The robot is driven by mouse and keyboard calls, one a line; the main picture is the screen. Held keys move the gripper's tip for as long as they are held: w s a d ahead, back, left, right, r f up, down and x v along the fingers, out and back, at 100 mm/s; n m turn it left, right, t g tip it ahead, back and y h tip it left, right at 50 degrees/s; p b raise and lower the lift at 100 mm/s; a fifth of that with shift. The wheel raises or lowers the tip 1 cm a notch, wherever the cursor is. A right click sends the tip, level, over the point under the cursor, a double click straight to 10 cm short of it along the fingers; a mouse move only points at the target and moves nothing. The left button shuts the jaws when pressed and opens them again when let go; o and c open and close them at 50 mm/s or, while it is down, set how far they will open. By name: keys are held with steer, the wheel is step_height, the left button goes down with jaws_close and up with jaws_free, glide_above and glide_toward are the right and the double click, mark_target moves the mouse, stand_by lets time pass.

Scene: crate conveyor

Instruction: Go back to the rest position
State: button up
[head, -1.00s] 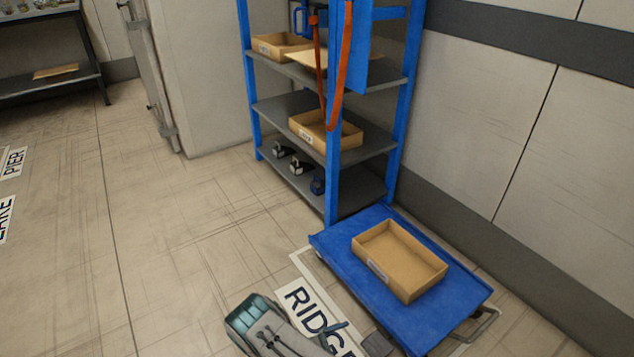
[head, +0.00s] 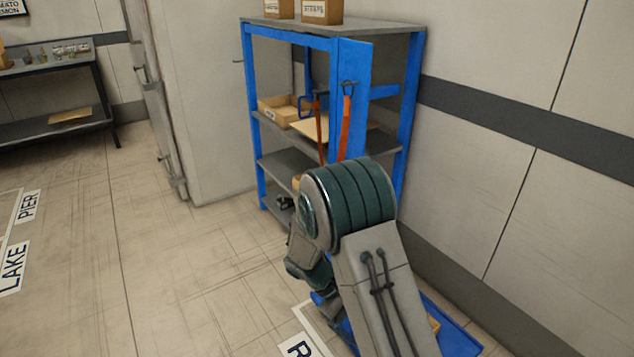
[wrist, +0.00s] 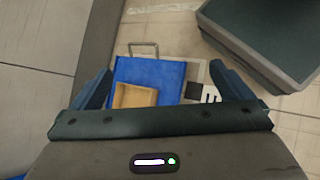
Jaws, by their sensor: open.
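My gripper (wrist: 163,90) is open and empty in the wrist view, its two fingers spread wide at left and right. It hangs above a blue platform cart (wrist: 172,74), with nothing between the fingers but the view down to it. An open cardboard box (wrist: 134,95) sits on the cart, partly hidden by the gripper body. In the head view, my raised arm covers most of the cart (head: 455,335) and nearly all of the box. The gripper's fingers cannot be made out there.
A blue-framed shelf (head: 250,115) with boxes and hanging orange-handled tools stands behind my arm. A grey wall (head: 520,120) runs along the right. A dark table (head: 60,125) stands far left. The floor (head: 150,260) at left is clear. Floor labels read LAKE (head: 14,268) and PIER (head: 28,206).

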steer(key=s+d+r+m+t+y+p, duration=0.1)
steer(key=s+r+p, duration=0.4)
steer(key=r, duration=0.8)
steer(key=s+d+r+m+t+y+p, duration=0.1)
steer(key=s+r+m+t+y+p, duration=0.2)
steer(key=r+p, duration=0.4)
steer(key=s+d+r+m+t+y+p, duration=0.1)
steer(key=s+r+m+y+p, duration=0.3)
steer(key=r, duration=1.6)
steer(key=shift+s+d+r+m+t+y+p, duration=0.15)
steer(key=shift+s+d+m+t+y+p, duration=0.25)
steer(key=shift+s+p, duration=1.05)
steer(key=shift+a, duration=0.1)
